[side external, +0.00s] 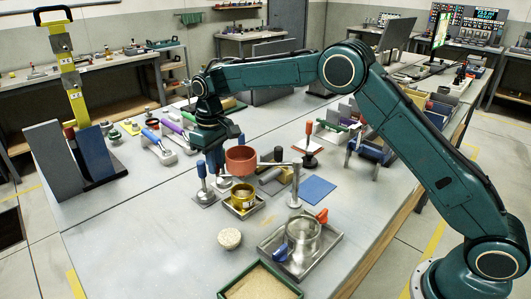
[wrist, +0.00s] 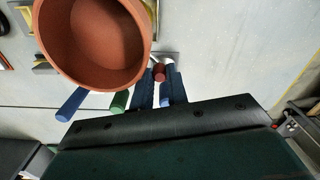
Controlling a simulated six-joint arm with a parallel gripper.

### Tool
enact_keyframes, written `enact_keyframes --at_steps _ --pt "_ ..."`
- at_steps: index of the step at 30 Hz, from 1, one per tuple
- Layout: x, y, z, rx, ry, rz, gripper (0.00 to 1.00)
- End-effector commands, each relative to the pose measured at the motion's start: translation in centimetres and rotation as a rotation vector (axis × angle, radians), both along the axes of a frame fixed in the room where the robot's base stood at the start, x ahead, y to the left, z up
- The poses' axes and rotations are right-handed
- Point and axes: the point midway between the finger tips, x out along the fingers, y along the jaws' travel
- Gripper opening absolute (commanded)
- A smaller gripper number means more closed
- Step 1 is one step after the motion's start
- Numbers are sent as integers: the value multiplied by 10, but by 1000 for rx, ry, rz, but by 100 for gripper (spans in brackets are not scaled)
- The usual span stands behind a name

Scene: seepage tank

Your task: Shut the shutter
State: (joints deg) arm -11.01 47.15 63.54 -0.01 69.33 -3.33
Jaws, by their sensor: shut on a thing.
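My gripper (side external: 219,163) points down at the middle of the table, just left of a red-brown cup (side external: 241,159). The wrist view shows my gripper (wrist: 160,88) with its blue fingers closed on a small dark red knob (wrist: 159,73). A pale metal piece shows just beyond the knob; whether both belong to the shutter I cannot tell. The cup (wrist: 95,40) is open, looks empty and is held up at the end of a grey stand arm (side external: 275,164). A brass vessel (side external: 243,198) sits below it. No shutter plate shows clearly.
A blue-handled tool (side external: 203,172) stands close left of my gripper. A clear cylinder in a metal tray (side external: 303,240), with red and blue levers, stands in front right. A pale round lump (side external: 229,238) and a green-edged sand tray (side external: 260,283) are nearer. The front left table is clear.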

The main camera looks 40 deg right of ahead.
Motion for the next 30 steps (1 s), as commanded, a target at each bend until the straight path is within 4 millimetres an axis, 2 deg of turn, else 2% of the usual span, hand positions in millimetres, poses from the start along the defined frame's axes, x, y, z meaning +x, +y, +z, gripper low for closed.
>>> enact_keyframes --at_steps 2,3,6,20,26,30 --pt "0 0 1 0 -1 -1 0" --pt "0 0 1 0 -1 0 21" --pt "0 0 1 0 -1 0 38" --pt "0 0 6 0 -2 2 38" --pt "1 0 25 1 -4 2 38" --pt "1 0 45 1 -5 2 38"
